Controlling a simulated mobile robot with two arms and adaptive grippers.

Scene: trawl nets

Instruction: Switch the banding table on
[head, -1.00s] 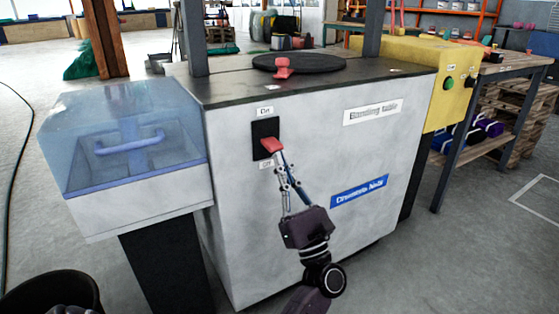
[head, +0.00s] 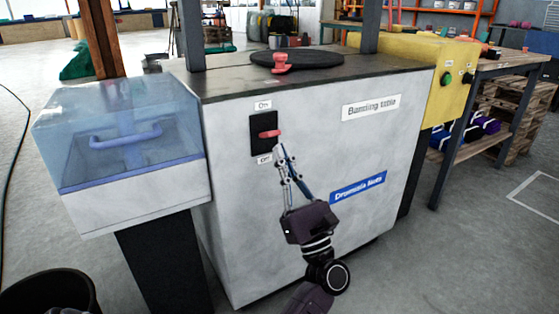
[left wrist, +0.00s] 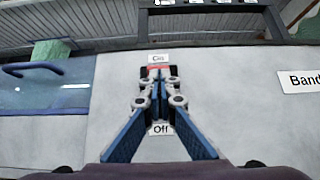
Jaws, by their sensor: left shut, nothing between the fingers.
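The banding table (head: 330,130) is a white cabinet with a dark top and a "Banding table" label (head: 371,107). On its front is a black switch plate (head: 262,146) between an "On" label (head: 263,105) above and an "Off" label (head: 264,160) below. The red lever (head: 269,134) sticks out near the middle of the plate. My left gripper (head: 278,149) is shut and empty, its tips just below the lever; I cannot tell if they touch. In the left wrist view the tips (left wrist: 158,80) cover most of the plate, and a little red of the lever (left wrist: 157,69) shows above them.
A clear-lidded box (head: 125,140) with a blue handle stands left of the switch. A round black disc (head: 315,59) and a red piece (head: 281,62) are on top. A yellow box (head: 445,85) with buttons is at the right. A black bin (head: 50,285) is at lower left.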

